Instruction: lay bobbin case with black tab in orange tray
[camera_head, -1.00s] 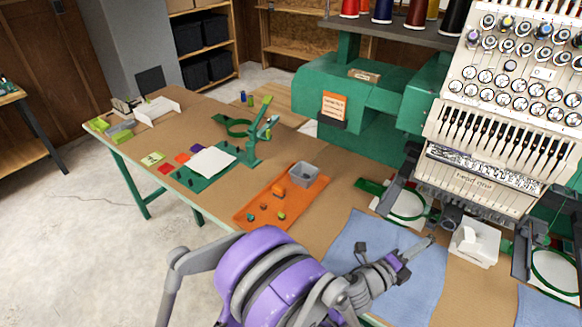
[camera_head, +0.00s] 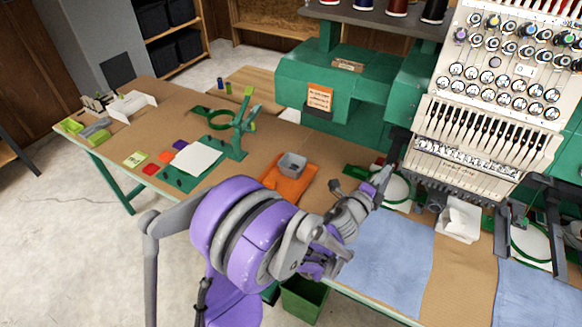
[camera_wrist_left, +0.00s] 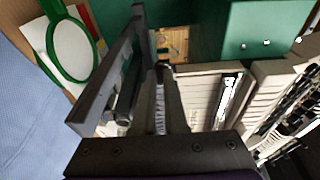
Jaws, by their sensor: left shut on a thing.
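The orange tray (camera_head: 301,184) lies on the table in the head view. My left gripper (camera_head: 383,180) is right of the tray, near a green hoop below the machine heads. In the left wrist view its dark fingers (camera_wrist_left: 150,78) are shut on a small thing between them. That thing is mostly hidden, so I cannot make out a bobbin case or black tab. My right gripper is not in view.
The embroidery machine (camera_head: 490,110) rises close behind and right of my left gripper. A green hoop (camera_wrist_left: 88,75) is left of the fingers in the wrist view. Blue cloth (camera_head: 388,255) lies in front. A white sheet (camera_head: 195,159) and coloured squares lie left of the tray.

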